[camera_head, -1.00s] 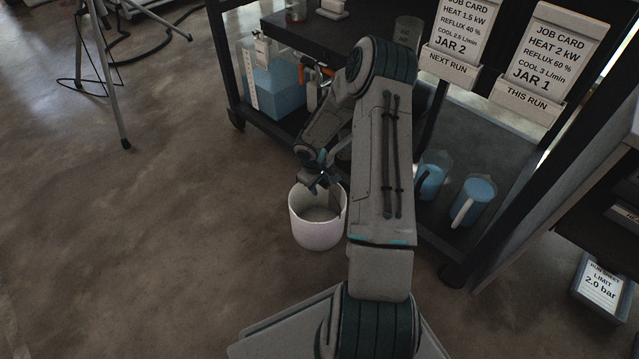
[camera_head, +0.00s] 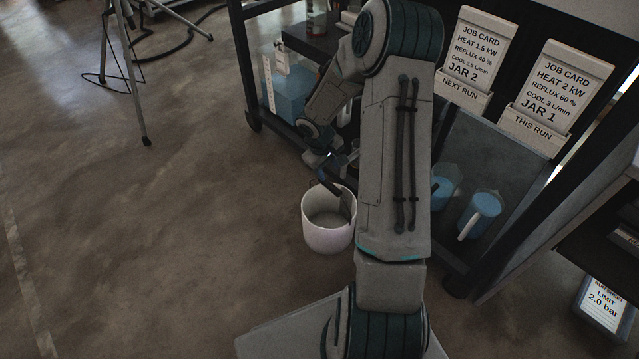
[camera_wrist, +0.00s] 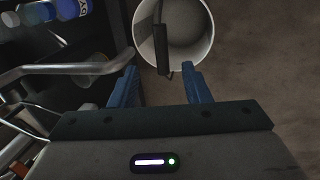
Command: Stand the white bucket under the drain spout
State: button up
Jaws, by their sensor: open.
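The white bucket (camera_head: 326,237) stands upright on the floor beside the dark rack, left of my arm. In the wrist view the bucket (camera_wrist: 205,48) is at the top, and I look into its empty-looking inside. A dark bar, seemingly its handle (camera_wrist: 162,40), crosses its near rim and its lower end shows between my fingertips. My gripper (camera_head: 328,172) is just above and behind the bucket's far rim. In the wrist view my gripper (camera_wrist: 160,78) has its blue fingers apart, holding nothing. A bent grey pipe (camera_wrist: 68,72) lies to the left; I cannot tell whether it is the drain spout.
The dark rack holds a blue container (camera_head: 290,95) and blue jugs (camera_head: 480,212) on its lower shelf. Job cards (camera_head: 563,85) hang on its front. A tripod (camera_head: 130,80) and cables stand at upper left. The floor left of the bucket is clear.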

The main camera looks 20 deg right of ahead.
jog(key=s+a+r+m, duration=0.1)
jog(key=s+a+r, duration=0.25)
jog(key=r, duration=0.35)
jog(key=s+a+r+m, duration=0.1)
jog(key=s+a+r, duration=0.1)
jog(key=s+r, duration=0.45)
jog(key=s+a+r+y, duration=0.1)
jog(key=s+a+r, duration=0.3)
jog(key=s, duration=0.2)
jog(key=s+a+r+m+y, duration=0.1)
jog(key=s+a+r, duration=0.3)
jog(key=s, duration=0.3)
jog(key=shift+a+r+m+t+y, duration=0.3)
jog(key=shift+a+r, duration=0.05)
jog(key=shift+r, duration=0.45)
